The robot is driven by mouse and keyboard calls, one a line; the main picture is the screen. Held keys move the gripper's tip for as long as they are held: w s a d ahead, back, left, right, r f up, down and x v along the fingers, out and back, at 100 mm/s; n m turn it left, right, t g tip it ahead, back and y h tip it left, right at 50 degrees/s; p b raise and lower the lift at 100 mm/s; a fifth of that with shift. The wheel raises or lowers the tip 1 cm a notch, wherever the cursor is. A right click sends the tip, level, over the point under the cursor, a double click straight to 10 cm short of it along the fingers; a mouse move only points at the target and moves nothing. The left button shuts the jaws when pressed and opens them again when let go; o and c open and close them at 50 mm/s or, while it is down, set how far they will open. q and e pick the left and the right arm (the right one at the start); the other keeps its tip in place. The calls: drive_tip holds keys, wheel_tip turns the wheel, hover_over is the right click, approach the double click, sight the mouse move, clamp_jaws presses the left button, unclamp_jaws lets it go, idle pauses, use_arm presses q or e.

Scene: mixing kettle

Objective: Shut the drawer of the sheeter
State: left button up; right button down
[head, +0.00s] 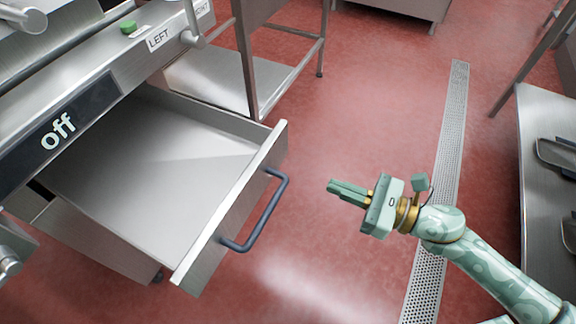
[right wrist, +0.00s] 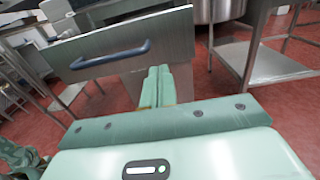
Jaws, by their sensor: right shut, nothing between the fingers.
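The sheeter (head: 60,125) stands at the left of the head view, with a display reading "off". Its steel drawer (head: 150,165) is pulled well out and looks empty. The drawer front carries a dark blue bar handle (head: 262,218). My right gripper (head: 332,188) is shut and empty, to the right of the drawer front with a gap between them, its fingers pointing at the front. In the right wrist view the drawer front (right wrist: 170,38) and its handle (right wrist: 110,58) lie beyond the shut fingers (right wrist: 158,72). My left gripper is not seen.
A steel table with a lower shelf (head: 215,78) stands behind the drawer. A steel counter (head: 545,190) with dark trays stands at the right. A floor drain grate (head: 448,140) runs past my right arm.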

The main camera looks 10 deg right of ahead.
sight(274, 162)
drive_tip(key=x, duration=1.1)
drive_tip(key=shift+w+a, duration=0.2)
drive_tip(key=shift+w, duration=0.05)
